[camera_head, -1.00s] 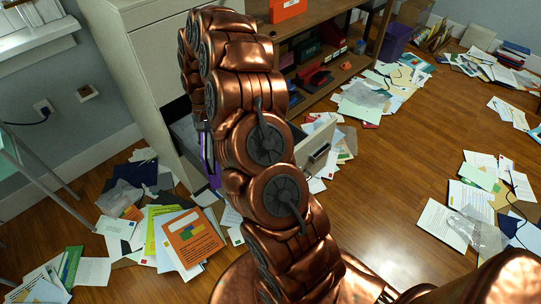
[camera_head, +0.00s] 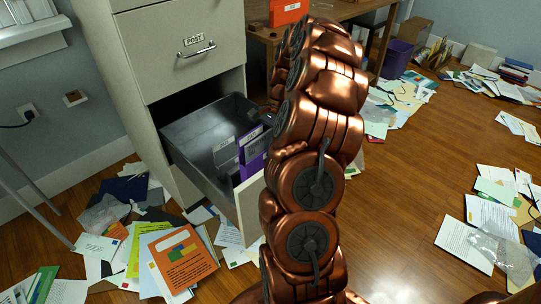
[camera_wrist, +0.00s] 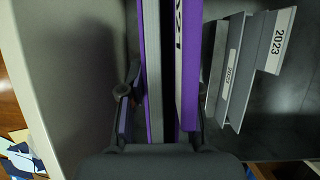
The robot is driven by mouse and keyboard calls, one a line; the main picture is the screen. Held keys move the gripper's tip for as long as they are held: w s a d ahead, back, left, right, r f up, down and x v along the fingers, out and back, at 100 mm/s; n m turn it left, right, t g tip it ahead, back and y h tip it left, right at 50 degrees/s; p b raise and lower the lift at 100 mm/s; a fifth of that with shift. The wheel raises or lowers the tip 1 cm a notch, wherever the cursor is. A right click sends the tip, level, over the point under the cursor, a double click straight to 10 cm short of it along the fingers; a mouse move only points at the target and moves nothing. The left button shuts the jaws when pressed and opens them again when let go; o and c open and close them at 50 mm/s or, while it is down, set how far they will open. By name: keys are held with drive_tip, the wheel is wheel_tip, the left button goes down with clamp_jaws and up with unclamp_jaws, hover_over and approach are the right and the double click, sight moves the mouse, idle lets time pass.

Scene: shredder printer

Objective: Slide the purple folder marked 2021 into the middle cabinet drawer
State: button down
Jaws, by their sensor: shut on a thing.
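The purple folder (camera_head: 252,148) stands upright at the open cabinet drawer (camera_head: 187,128), close behind its front panel; its lower edge is hidden, so I cannot tell if it touches the drawer floor. In the wrist view, the purple folder (camera_wrist: 190,65) shows a white label reading partly "021". My gripper (camera_wrist: 160,118) is shut on it, a finger on each side.
A shut drawer marked POST (camera_head: 185,45) is above the open one. Loose papers and an orange folder (camera_head: 182,258) lie on the floor by the cabinet. A wooden desk with an orange box (camera_head: 287,12) stands behind my arm. The drawer's rear part is empty.

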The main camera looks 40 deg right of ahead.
drive_tip(key=shift+s+d+f+m, duration=0.3)
drive_tip(key=shift+s+d, duration=0.1)
drive_tip(key=shift+d, duration=0.1)
drive_tip(key=shift+r, duration=0.1)
drive_tip(key=shift+a, duration=0.2)
wheel_tip(320, 180, down, 13)
idle(1.4)
drive_tip(key=c, duration=0.7)
unclamp_jaws()
drive_tip(key=shift+d, duration=0.1)
